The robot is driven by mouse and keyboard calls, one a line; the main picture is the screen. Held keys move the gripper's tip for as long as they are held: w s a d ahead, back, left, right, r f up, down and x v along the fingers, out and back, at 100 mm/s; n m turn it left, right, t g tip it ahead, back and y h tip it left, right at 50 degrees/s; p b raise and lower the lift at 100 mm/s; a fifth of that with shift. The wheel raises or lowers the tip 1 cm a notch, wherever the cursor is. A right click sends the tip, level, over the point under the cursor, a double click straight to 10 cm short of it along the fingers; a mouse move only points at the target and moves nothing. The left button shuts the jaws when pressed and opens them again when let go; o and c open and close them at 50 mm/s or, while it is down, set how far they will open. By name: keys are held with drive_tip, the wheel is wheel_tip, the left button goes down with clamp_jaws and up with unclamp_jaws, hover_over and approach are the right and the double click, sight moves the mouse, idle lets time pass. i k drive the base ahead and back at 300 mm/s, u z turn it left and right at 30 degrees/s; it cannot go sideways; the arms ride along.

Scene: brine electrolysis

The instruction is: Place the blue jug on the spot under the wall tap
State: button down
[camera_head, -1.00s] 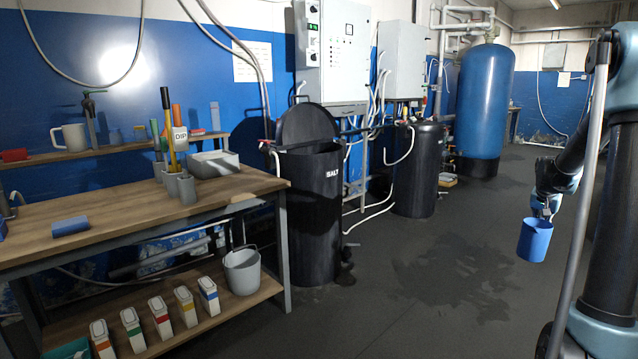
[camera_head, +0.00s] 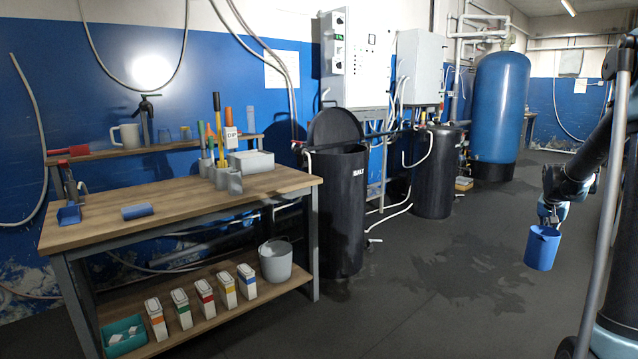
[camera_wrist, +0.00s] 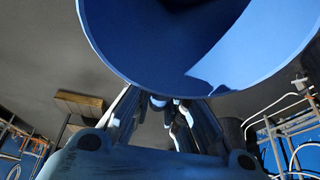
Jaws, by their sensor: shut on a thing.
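The blue jug (camera_head: 542,248) hangs upright in my gripper (camera_head: 549,212) at the right of the head view, held above the dark floor and well away from the workbench. In the wrist view the jug (camera_wrist: 200,88) fills the top middle, its wide rim close to the camera. My gripper's fingers (camera_wrist: 165,108) are closed at its near side; the exact contact is partly hidden. I cannot clearly make out a wall tap or the spot under it. A dark upright fitting with a cross handle (camera_head: 146,110) stands by the wall shelf, but I cannot tell what it is.
A wooden workbench (camera_head: 180,205) stands at the left, with several cartons and a grey bucket (camera_head: 275,262) on its lower shelf. A black salt bin (camera_head: 337,220), a smaller black tank (camera_head: 434,175) and a blue tank (camera_head: 499,110) line the wall. The middle floor is open, with a damp patch.

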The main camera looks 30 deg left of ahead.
sight(162, 189)
drive_tip(key=u, duration=2.4)
